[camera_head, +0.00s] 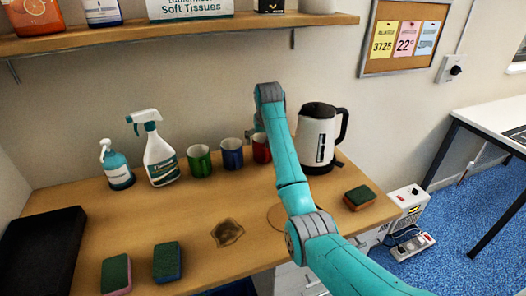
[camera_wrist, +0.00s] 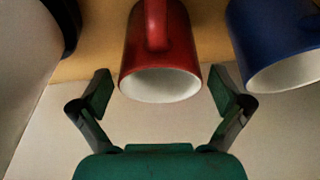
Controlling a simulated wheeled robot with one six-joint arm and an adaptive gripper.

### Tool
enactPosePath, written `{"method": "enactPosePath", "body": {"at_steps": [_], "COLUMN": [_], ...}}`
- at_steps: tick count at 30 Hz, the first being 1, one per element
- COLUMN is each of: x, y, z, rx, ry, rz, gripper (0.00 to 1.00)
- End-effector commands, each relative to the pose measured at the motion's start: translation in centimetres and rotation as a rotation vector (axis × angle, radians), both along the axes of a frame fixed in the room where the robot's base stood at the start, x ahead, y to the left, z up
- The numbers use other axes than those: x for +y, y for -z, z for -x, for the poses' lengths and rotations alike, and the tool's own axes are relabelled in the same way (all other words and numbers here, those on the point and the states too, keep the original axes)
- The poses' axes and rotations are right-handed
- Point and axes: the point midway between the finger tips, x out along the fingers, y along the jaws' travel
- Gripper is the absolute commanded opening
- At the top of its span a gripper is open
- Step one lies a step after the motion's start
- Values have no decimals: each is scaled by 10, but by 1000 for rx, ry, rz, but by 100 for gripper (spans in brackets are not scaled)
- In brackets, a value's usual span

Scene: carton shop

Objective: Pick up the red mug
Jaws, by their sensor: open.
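The red mug (camera_head: 261,149) stands on the wooden counter, partly hidden by my arm, between the blue mug and the kettle. In the wrist view the red mug (camera_wrist: 161,50) appears upside down in the picture, its handle toward the camera's top and its white inside showing. My gripper (camera_wrist: 161,88) is open, with one finger on each side of the mug's rim and gaps to both. In the head view my gripper is mostly hidden behind my arm. The blue mug (camera_head: 232,154) stands just left of the red one, and it shows at right in the wrist view (camera_wrist: 276,42).
A green mug (camera_head: 200,161), spray bottle (camera_head: 160,160) and pump bottle (camera_head: 117,168) stand further left. The kettle (camera_head: 317,140) is close on the right. Sponges (camera_head: 166,262) lie nearer the front. A shelf (camera_head: 180,35) runs above. The counter's middle is mostly clear around a brown stain.

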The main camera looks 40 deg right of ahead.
Motion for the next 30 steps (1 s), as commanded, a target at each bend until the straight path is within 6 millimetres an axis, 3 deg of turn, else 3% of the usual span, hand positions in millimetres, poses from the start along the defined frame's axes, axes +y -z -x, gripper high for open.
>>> {"method": "enactPosePath", "body": {"at_steps": [6,14,22,30], "x": [-4,-4,-4,-4], "y": [20,22,22,19], "z": [-8,-8,-8,-9], "rx": [0,0,0,-2], "ry": [0,0,0,0], "rz": [0,0,0,1], "gripper": [100,100,32,31]}}
